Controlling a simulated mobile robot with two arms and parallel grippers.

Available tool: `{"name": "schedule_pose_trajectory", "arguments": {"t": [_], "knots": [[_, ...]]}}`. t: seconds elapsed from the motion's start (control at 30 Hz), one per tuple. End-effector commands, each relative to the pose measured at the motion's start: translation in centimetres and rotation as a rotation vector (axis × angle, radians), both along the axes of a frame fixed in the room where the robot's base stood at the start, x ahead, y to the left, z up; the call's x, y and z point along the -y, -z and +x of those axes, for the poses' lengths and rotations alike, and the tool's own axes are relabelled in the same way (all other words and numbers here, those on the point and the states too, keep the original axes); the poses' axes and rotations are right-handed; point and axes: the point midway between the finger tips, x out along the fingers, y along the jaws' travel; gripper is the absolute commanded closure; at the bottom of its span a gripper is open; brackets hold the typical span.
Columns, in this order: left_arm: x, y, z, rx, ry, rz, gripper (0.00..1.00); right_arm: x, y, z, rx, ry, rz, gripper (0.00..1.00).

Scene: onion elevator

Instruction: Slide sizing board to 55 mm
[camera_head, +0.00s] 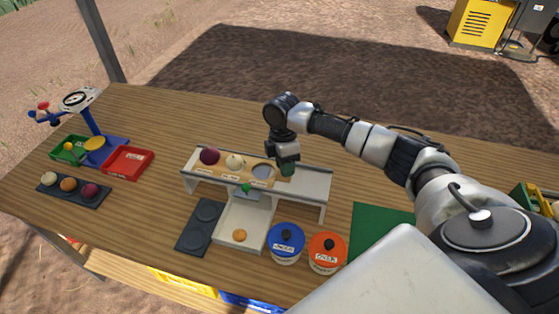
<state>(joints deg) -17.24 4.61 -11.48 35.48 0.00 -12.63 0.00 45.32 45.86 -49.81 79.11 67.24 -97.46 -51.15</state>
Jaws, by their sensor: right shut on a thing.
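The wooden sizing board (220,168) lies along a raised grey stand (313,186) in the middle of the table. A dark red onion (209,156) and a pale onion (235,161) sit on its left and middle places. The round opening (262,171) at its right looks empty. Small labels on its front edge are too small to read. My right gripper (287,163) points down at the board's right end and is shut on a green handle (287,170), which it partly hides. My left gripper is out of view.
A white tray (251,217) with an orange onion is below the stand, beside a dark mat (200,226). Blue (286,250) and orange (327,260) lidded tubs stand in front. A scale (82,100), red tray (128,170) and onion rack (73,200) are left. A green mat (380,222) is right.

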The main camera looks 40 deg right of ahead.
Motion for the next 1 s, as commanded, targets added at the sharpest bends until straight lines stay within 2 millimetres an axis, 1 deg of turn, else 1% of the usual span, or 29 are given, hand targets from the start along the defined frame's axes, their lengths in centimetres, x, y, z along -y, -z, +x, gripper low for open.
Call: {"name": "schedule_pose_trajectory", "arguments": {"t": [0.03,0.1,1.0], "knots": [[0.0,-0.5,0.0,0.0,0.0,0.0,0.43,0.3,-0.2,-0.4,-0.004,0.0,-0.002,1.0],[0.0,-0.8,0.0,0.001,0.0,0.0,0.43,0.6,-0.2,-0.7,-0.004,0.001,-0.002,1.0],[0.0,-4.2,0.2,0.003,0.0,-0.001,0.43,3.9,-0.1,-4.6,-0.002,0.002,-0.002,1.0]]}}
